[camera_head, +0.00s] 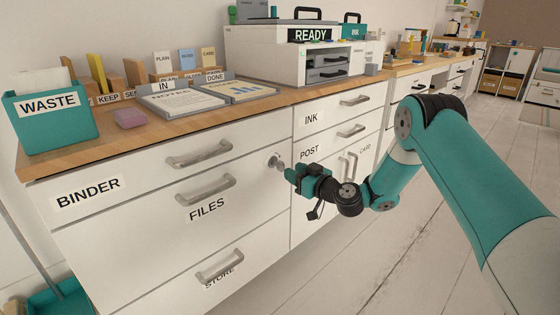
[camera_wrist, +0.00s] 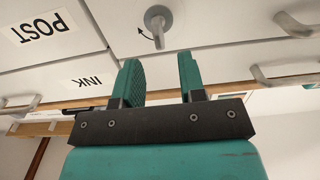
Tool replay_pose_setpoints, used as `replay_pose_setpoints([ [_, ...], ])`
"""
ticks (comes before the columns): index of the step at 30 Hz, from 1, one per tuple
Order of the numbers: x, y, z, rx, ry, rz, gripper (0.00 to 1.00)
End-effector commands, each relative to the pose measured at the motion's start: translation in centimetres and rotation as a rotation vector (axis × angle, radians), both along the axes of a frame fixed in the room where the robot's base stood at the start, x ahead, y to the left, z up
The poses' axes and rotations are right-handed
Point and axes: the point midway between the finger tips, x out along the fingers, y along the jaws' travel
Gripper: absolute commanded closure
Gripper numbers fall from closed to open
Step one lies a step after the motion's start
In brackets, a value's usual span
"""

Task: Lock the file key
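The file key (camera_wrist: 158,40) is a small grey key in a round grey lock plate (camera_wrist: 157,17), with a black curved arrow beside it. In the head view the lock (camera_head: 274,161) sits at the right end of the FILES drawer front (camera_head: 240,212), close to the seam with the POST column. The FILES drawer looks shut. My gripper (camera_head: 290,173) is just in front of and slightly right of the lock. In the wrist view my gripper (camera_wrist: 158,72) has its two teal fingers apart with nothing between them. The key lies beyond the fingertips, roughly centred on the gap, apart from them.
Drawer handles stand out nearby, on FILES (camera_head: 207,188), BINDER (camera_head: 199,154) and POST (camera_head: 350,131). The desktop above holds a WASTE bin (camera_head: 55,125), paper trays (camera_head: 183,103) and a READY printer (camera_head: 300,58). The floor (camera_head: 340,260) in front is clear.

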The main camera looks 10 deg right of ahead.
Motion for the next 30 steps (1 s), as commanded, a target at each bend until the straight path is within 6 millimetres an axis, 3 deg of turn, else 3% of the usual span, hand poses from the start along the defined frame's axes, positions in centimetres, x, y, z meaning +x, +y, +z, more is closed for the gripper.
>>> replay_pose_setpoints([
  [3, 2.2, 1.4, 0.0, -0.001, -0.006, 0.003, 0.63],
  [9, 4.8, 2.7, -0.1, -0.001, -0.002, 0.002, 0.63],
  [22, 5.8, 3.2, 0.0, 0.001, 0.000, -0.001, 0.63],
  [27, 5.7, 3.2, 0.0, 0.001, 0.000, -0.001, 1.00],
  [30, 5.7, 3.2, 0.0, 0.002, 0.000, -0.001, 1.00],
])
